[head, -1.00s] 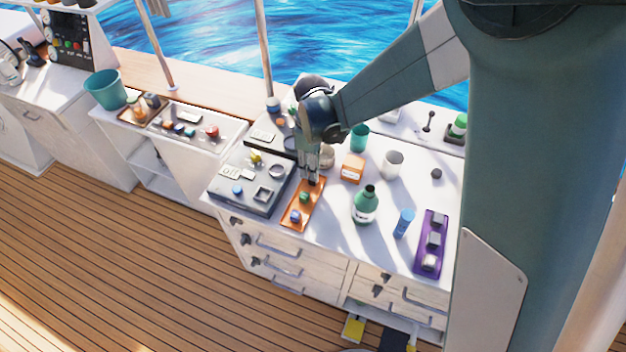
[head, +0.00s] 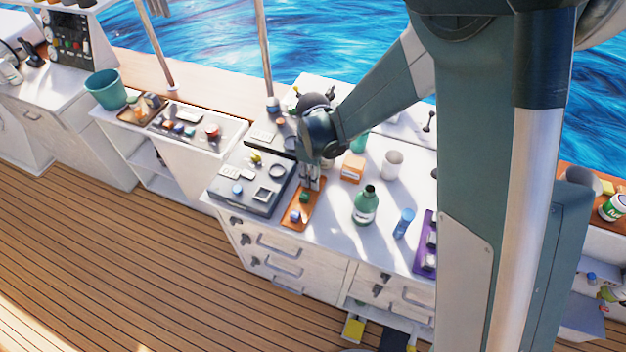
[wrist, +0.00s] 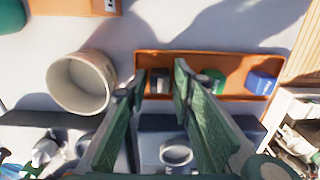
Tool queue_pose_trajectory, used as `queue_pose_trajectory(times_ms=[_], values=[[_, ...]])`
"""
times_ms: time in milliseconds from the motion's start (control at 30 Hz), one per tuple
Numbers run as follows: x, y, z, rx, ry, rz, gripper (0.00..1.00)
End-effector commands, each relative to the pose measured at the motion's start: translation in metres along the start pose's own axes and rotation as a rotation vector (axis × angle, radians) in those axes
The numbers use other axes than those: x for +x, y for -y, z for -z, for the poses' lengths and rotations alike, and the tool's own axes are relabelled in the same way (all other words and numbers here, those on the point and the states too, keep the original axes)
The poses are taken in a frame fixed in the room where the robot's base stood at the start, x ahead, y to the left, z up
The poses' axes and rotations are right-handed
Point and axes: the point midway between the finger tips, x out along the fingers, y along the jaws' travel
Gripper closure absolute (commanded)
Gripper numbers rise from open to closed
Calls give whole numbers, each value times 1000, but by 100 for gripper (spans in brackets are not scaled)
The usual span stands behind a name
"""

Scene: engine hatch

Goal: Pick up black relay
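The black relay (wrist: 159,82) sits at the left end of an orange tray (wrist: 222,92) in the wrist view. A green piece (wrist: 213,80) and a blue piece (wrist: 261,82) stand to its right in the same tray. My gripper (wrist: 160,76) is open, with the relay showing between its two fingers. I cannot tell whether either finger touches it. In the head view my gripper (head: 309,186) points down at the far end of the orange tray (head: 288,224), and it hides the relay there.
A grey panel box (head: 240,203) lies left of the tray. An orange box (head: 352,169), a white cup (head: 392,164), a green bottle (head: 365,206) and a blue cylinder (head: 404,222) stand to the right. A beige cup (wrist: 80,83) is close to my left finger.

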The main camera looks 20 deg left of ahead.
Motion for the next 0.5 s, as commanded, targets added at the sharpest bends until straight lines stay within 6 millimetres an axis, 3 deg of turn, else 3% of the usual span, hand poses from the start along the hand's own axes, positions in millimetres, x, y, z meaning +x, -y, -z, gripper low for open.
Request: queue_pose_trajectory(times_ms=[167,333,500], values=[[0,0,0,0,0,0,76],[0,0,0,0,0,0,95],[0,0,0,0,0,0,95]])
